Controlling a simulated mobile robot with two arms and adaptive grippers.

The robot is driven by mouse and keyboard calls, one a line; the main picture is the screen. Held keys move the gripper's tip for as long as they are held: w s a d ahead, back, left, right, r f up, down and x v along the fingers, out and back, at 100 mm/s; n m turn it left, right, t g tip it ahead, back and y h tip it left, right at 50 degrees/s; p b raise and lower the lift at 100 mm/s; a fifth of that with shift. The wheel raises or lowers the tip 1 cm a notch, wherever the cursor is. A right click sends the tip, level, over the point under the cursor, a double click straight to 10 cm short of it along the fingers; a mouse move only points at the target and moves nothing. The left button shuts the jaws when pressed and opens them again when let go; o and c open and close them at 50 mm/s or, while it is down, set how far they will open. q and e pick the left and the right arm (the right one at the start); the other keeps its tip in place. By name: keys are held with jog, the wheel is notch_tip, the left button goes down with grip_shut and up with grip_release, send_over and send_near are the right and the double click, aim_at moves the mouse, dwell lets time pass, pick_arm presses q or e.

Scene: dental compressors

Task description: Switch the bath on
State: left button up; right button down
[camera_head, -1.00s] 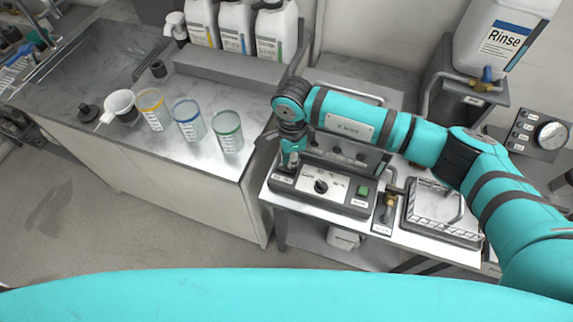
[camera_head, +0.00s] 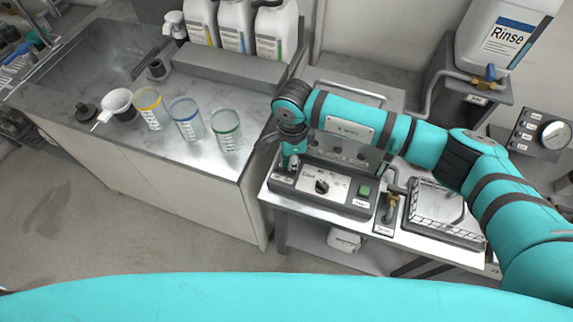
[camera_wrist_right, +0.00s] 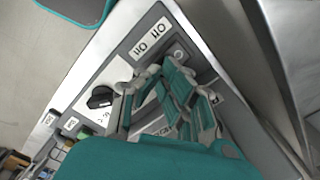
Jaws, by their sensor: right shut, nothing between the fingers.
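The bath (camera_head: 345,150) is a dark unit on a white-topped stand. Its front panel (camera_head: 320,187) carries a black knob (camera_head: 321,186), a green button (camera_head: 364,191) and small white labels. My right gripper (camera_head: 291,163) points down over the panel's left end, shut and empty. In the right wrist view the gripper's fingers (camera_wrist_right: 172,82) are close to a small round metal switch (camera_wrist_right: 178,54) beside a label (camera_wrist_right: 150,38) that seems to read ON/OFF. I cannot tell whether they touch it. The knob (camera_wrist_right: 100,97) also shows there. My left gripper is out of view.
A wire basket (camera_head: 443,213) and a brass valve (camera_head: 389,208) are right of the panel. A Rinse container (camera_head: 500,38) stands behind, near a gauge (camera_head: 555,134).

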jog(key=shift+f+b, duration=0.35)
jog(key=shift+f, duration=0.1)
jog(key=shift+r, duration=0.15)
jog(key=shift+r+p, duration=0.55)
jog(key=shift+r, duration=0.3)
jog(key=shift+r+p, duration=1)
jog(key=shift+r, duration=1.6)
jog(key=shift+s+f, duration=0.1)
